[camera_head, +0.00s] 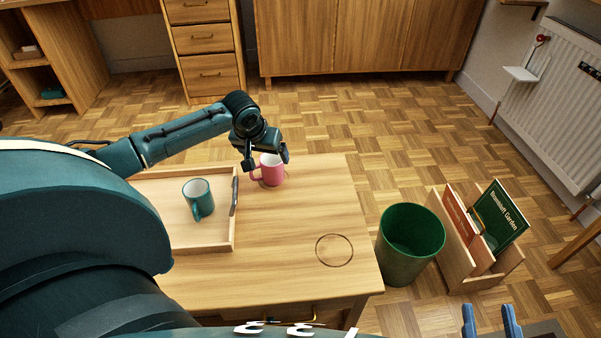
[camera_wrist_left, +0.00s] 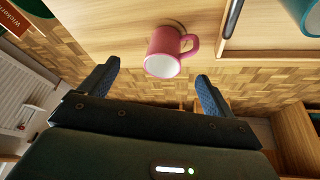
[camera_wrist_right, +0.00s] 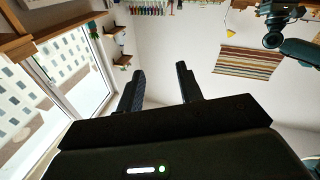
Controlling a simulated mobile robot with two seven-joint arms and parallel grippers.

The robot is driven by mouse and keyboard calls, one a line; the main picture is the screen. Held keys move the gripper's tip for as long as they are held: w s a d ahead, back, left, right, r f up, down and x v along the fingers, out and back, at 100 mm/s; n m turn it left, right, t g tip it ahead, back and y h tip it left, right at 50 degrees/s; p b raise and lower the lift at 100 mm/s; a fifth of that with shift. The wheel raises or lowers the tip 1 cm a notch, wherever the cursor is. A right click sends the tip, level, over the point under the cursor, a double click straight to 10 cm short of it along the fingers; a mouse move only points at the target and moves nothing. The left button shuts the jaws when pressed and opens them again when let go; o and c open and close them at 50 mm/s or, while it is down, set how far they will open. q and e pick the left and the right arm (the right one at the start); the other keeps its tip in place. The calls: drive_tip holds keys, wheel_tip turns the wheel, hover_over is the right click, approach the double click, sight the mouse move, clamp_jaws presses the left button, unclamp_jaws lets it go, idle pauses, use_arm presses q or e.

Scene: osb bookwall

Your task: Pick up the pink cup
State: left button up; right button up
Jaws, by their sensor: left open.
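The pink cup (camera_head: 271,172) stands upright on the wooden table near its far edge, with its handle toward the left. My left gripper (camera_head: 265,160) is at the cup's far side, and its fingers partly overlap the rim in the head view. In the left wrist view the pink cup (camera_wrist_left: 164,52) lies ahead of the two spread fingers of my left gripper (camera_wrist_left: 158,84), with nothing held between them. My right gripper (camera_head: 491,320) shows at the bottom right of the head view. In the right wrist view its fingers (camera_wrist_right: 160,90) are apart and empty.
A wooden tray (camera_head: 215,249) on the table holds a teal mug (camera_head: 199,197) and a dark, thin object (camera_head: 234,196) at its right edge. A dark ring (camera_head: 334,250) marks clear tabletop. A green bin (camera_head: 409,246) and a book box (camera_head: 478,265) stand right of the table.

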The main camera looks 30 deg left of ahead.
sight(273, 168)
use_arm(q)
drive_tip(key=shift+n, duration=0.3)
drive_tip(key=w+f+b, duration=0.1)
drive_tip(key=f, duration=0.1)
drive_tip(key=w+a+f+b, duration=0.1)
drive_tip(key=f, duration=0.1)
drive_tip(key=w+a+f+b, duration=0.1)
drive_tip(key=shift+w+a+f+b, duration=0.1)
drive_tip(key=shift+w+f+b, duration=0.2)
drive_tip(key=shift+w+f, duration=0.1)
drive_tip(key=shift+w+a+f, duration=0.1)
drive_tip(key=shift+w+f, duration=0.15)
drive_tip(key=shift+f, duration=0.25)
drive_tip(key=b+x, duration=0.3)
drive_tip(key=x, duration=0.1)
drive_tip(key=shift+s+f+b, duration=0.1)
drive_tip(key=shift+f+b, duration=0.1)
drive_tip(key=shift+b, duration=0.15)
drive_tip(key=shift+w+f, duration=0.2)
drive_tip(key=shift+f, duration=0.2)
drive_tip(key=c, duration=1.2)
use_arm(e)
drive_tip(key=shift+w+a+m+t+y, duration=0.55)
drive_tip(key=shift+w+t+y, duration=0.1)
drive_tip(key=shift+y, duration=0.15)
